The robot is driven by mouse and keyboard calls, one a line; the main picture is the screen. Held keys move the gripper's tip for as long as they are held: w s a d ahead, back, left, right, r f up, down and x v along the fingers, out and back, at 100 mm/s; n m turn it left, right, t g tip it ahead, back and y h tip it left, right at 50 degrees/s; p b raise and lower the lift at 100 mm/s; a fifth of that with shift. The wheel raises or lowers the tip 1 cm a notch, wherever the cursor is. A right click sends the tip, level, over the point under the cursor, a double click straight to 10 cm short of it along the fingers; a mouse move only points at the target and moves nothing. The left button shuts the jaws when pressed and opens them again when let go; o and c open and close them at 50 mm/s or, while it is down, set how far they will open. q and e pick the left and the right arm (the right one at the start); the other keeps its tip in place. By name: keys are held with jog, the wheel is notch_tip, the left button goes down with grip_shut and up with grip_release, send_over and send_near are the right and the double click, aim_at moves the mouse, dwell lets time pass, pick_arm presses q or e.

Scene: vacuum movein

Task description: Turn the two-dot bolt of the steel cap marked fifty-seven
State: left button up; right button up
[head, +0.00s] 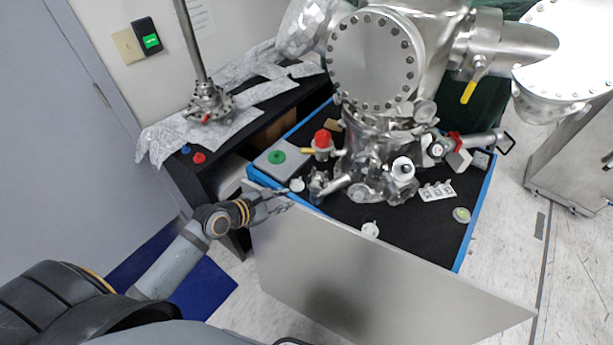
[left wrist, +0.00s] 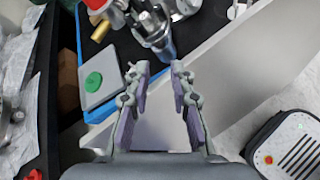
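A steel vacuum chamber with several ports and fittings (head: 375,150) stands on the black-topped table. No number fifty-seven or two-dot mark is legible, so I cannot tell which steel cap is the marked one. A small capped steel fitting (head: 318,184) juts toward my left gripper; steel fittings also show at the top of the left wrist view (left wrist: 157,30). My left gripper (head: 282,203) is at the table's near left edge, just short of the fittings. In the left wrist view my left gripper (left wrist: 158,75) is open, with nothing between its fingers. My right gripper is out of view.
A large grey panel (head: 370,275) stands along the table's near side, close by my left gripper. A grey box with a green button (head: 272,160) sits at the table's left corner. A dark bench (head: 190,170) with foil stands at left.

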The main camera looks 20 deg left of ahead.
aim_at(308, 178)
pick_arm(q)
jog(key=w+d+n, duration=0.1)
jog(key=w, duration=0.2)
jog(key=w+d+f+n+t, duration=0.1)
jog(key=w+n, duration=0.1)
jog(key=w, duration=0.1)
jog(key=w+d+n+b, duration=0.1)
jog(key=w+n, duration=0.1)
jog(key=w, duration=0.2)
jog(key=shift+d+f+t, duration=0.25)
jog(key=shift+d+t, duration=0.05)
grip_shut()
